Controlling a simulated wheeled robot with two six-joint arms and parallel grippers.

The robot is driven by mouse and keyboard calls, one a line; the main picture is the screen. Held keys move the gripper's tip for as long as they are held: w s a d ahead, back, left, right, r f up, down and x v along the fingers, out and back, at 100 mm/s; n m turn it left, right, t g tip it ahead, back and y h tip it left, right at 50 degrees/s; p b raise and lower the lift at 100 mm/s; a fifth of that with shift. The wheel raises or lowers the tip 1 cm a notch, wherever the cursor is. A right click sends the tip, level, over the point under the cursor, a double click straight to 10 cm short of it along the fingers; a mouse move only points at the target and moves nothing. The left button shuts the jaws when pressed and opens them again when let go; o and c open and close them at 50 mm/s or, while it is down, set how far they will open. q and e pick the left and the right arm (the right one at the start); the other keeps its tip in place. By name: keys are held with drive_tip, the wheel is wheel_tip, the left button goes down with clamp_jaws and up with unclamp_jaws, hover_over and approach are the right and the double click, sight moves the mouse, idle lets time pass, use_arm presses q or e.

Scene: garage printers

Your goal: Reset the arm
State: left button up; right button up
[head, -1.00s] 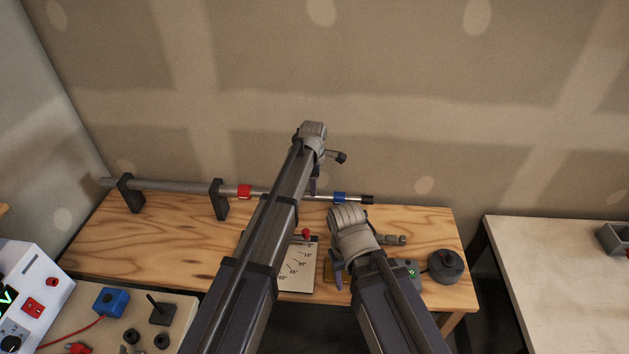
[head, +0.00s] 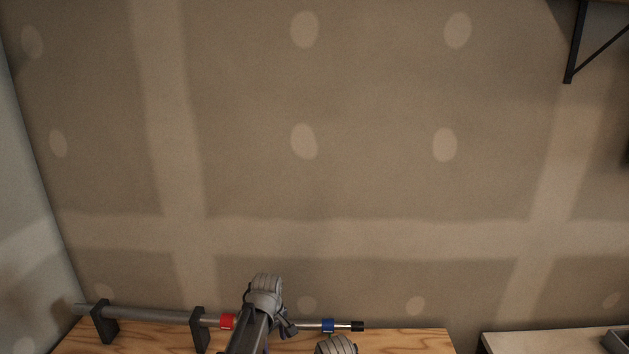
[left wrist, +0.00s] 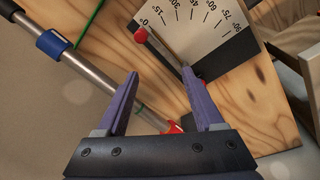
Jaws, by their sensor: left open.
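The arm is a dark lever with a red ball knob (left wrist: 141,35) at one end, lying along the edge of a pale angle scale (left wrist: 200,32) in the left wrist view. The knob is beside the 0 mark. The lever's other end runs toward my left gripper's right finger, which partly hides a small red part there. My left gripper (left wrist: 160,84) is open with nothing between its fingertips. In the head view my left gripper (head: 288,328) hangs before the wall, its jaws unclear. Only the top of my right wrist shows at the bottom edge; its jaws are out of frame.
A grey rod (head: 160,315) with red (head: 227,321) and blue (head: 328,325) bands rests on black supports (head: 104,322) along the back of the wooden bench (head: 400,341). Another pale table (head: 545,343) stands at right. The wall above is bare except a bracket (head: 573,45) at upper right.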

use_arm(q)
drive_tip(key=s+a+m, duration=0.3)
drive_tip(key=s+m, duration=0.2)
drive_tip(key=s, duration=0.3)
drive_tip(key=s+a+m, duration=0.3)
drive_tip(key=s+m, duration=0.2)
drive_tip(key=s, duration=0.3)
drive_tip(key=s+d+f+m+g+y+b, duration=0.1)
drive_tip(key=s+d+f+m+b, duration=0.2)
drive_tip(key=d, duration=0.8)
wheel_tip(320, 180, down, 4)
drive_tip(key=s+b, duration=0.2)
drive_tip(key=b, duration=0.2)
drive_tip(key=shift+s+m+g, duration=0.4)
